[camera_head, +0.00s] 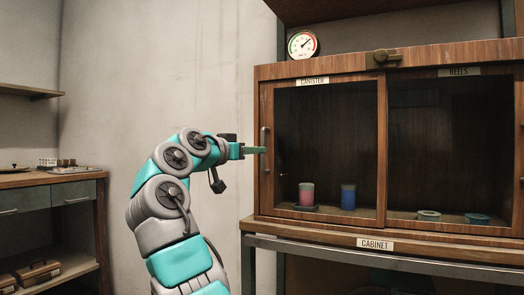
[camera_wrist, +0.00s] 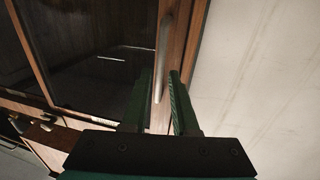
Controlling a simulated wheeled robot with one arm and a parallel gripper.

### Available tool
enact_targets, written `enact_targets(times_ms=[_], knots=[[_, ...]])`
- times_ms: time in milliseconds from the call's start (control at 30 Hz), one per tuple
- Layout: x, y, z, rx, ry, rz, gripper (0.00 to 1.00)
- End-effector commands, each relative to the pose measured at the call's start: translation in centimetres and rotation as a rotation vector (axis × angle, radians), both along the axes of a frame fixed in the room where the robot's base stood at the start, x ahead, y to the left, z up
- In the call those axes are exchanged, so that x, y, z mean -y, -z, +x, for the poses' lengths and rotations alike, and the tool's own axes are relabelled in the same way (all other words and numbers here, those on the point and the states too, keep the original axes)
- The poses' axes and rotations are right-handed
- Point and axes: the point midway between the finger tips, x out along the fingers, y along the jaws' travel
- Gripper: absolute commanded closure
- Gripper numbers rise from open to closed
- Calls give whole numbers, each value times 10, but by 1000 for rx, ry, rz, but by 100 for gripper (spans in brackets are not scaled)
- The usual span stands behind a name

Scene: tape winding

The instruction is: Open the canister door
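The canister door (camera_head: 381,150) is the left glass door of the wooden cabinet, under the CANISTER label (camera_head: 313,81). It looks closed. Its upright metal handle (camera_head: 264,138) is on the door's left edge, and the handle also shows in the wrist view (camera_wrist: 163,45). My gripper (camera_head: 265,150) is level with the handle. In the wrist view, my gripper (camera_wrist: 160,75) has its two green fingers apart, one on each side of the handle's lower part. Gaps seem to show between fingers and handle; contact cannot be told.
Behind the glass stand a pink canister (camera_head: 306,194) and a blue canister (camera_head: 348,196). Two reels (camera_head: 429,215) lie in the right compartment. A latch (camera_head: 383,57) and a gauge (camera_head: 302,44) are on top.

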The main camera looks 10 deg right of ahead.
Motion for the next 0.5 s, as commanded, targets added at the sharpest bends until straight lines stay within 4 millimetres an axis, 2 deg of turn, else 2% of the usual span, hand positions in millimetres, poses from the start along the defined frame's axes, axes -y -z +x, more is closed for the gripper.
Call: enact_targets(times_ms=[233, 500], knots=[[25, 0, 25, -4, -1, 0, 73], [31, 1, 29, -2, -1, 1, 73]])
